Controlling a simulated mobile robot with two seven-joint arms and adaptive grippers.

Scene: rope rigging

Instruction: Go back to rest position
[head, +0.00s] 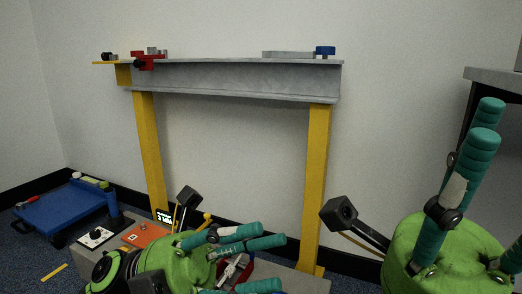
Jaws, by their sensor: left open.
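My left gripper (270,260), with a green body and teal fingers, is at the bottom centre, in front of the low grey bench. Its fingers point right and stand apart, open, with nothing seen between them. My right gripper (482,125) is at the right edge, its teal fingers pointing up. Part of it is cut off by the frame, and its opening is unclear. No load shows in it.
A grey beam (230,77) on yellow posts (317,185) stands ahead, with a red clamp (150,62) and a blue piece (325,51) on top. A low bench (309,283) holds an orange plate (142,234). A blue cart (62,208) stands left. A dark cabinet (495,77) is right.

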